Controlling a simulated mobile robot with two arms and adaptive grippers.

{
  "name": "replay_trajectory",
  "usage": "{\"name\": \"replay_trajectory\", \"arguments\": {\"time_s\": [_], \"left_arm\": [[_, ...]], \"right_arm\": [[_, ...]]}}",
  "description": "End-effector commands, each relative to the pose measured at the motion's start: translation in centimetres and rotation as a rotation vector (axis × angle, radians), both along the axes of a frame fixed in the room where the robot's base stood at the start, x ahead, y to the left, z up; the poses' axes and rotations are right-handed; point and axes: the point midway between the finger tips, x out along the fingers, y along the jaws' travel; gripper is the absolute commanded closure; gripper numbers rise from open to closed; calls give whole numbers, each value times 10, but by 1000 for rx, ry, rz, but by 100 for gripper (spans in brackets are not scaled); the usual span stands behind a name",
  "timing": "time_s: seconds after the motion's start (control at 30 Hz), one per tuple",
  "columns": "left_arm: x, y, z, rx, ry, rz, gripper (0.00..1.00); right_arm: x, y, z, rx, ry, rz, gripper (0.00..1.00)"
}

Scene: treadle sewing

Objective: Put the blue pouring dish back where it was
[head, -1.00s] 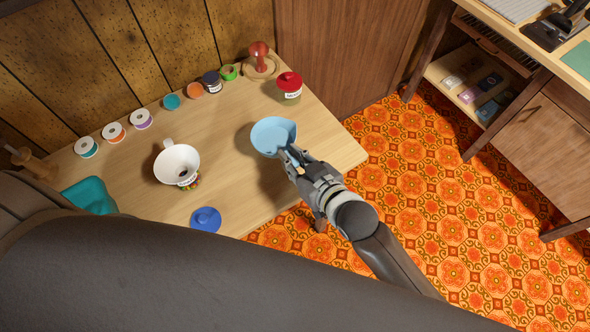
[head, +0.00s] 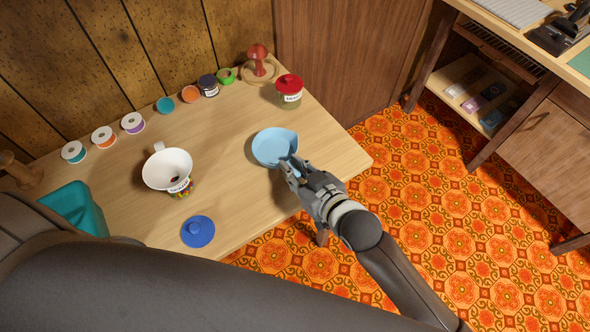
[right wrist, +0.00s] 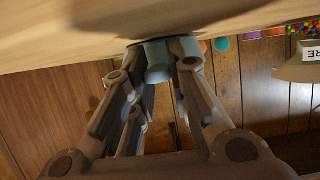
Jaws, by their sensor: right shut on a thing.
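The light blue pouring dish (head: 270,148) is over the right part of the wooden table (head: 330,157). My right gripper (head: 290,166) is shut on its near right edge. The dish looks empty and roughly level. Its shadow falls on the wood just left of it; I cannot tell whether its bottom touches the table. In the right wrist view, the fingers pinch a pale blue part of the dish (right wrist: 157,62) close to the table surface. My left gripper is not in view.
A white funnel (head: 167,168) sits on a jar of coloured beads to the left. A blue lid (head: 198,231) lies near the front edge. A red-lidded jar (head: 289,92) stands behind the dish. Spools and small pots line the back. Wood around the dish is clear.

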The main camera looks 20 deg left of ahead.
Motion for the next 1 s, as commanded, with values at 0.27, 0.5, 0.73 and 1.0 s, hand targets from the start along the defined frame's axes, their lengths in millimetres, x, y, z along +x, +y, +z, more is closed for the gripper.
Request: {"name": "replay_trajectory", "arguments": {"time_s": [0.27, 0.5, 0.73, 1.0], "left_arm": [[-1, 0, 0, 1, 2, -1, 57], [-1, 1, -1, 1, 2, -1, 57], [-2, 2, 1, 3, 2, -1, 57], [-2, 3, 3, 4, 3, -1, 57]], "right_arm": [[0, 0, -2, 0, 0, 0, 64], [0, 0, -2, 0, 0, 0, 61], [-4, -6, 3, 0, 0, 0, 61], [-32, -41, 21, -2, 1, 0, 61]]}}
